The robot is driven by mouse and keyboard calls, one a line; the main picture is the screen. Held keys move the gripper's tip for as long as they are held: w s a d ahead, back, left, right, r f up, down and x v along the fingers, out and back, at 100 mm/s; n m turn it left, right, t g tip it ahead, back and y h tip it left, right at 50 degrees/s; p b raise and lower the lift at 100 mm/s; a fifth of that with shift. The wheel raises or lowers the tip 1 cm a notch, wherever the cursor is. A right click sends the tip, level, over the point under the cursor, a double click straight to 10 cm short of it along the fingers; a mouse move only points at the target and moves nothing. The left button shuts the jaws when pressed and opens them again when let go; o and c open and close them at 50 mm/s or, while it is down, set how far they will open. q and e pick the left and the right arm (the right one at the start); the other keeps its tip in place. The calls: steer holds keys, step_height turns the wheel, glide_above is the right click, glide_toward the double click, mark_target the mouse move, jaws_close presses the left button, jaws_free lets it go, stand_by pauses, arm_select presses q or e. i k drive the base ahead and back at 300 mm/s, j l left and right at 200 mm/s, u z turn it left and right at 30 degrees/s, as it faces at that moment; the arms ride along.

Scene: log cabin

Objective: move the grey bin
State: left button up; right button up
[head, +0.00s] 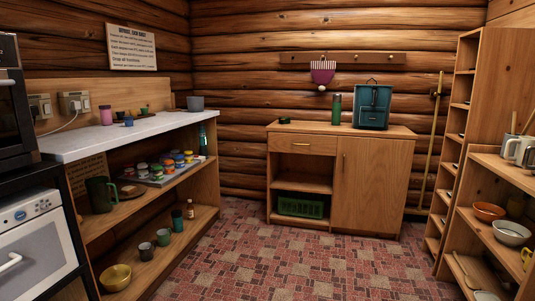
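A small grey bin (195,103) stands upright on the far end of the white countertop (120,137) at the left. It appears as a plain, dark grey tub, and its inside cannot be seen from here. Neither of my grippers is in view, and nothing touches the bin.
Small cups and a pink canister (106,115) stand on the same counter. Shelves below hold jars and a green jug (101,194). A wooden cabinet (373,185) stands at the back, open shelving (488,200) at the right. The tiled floor (285,260) between is clear.

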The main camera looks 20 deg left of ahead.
mark_target(195, 105)
steer(key=i+j+u, duration=0.3)
steer(key=i, duration=0.65)
steer(key=i+u, duration=0.3)
steer(key=i, duration=0.65)
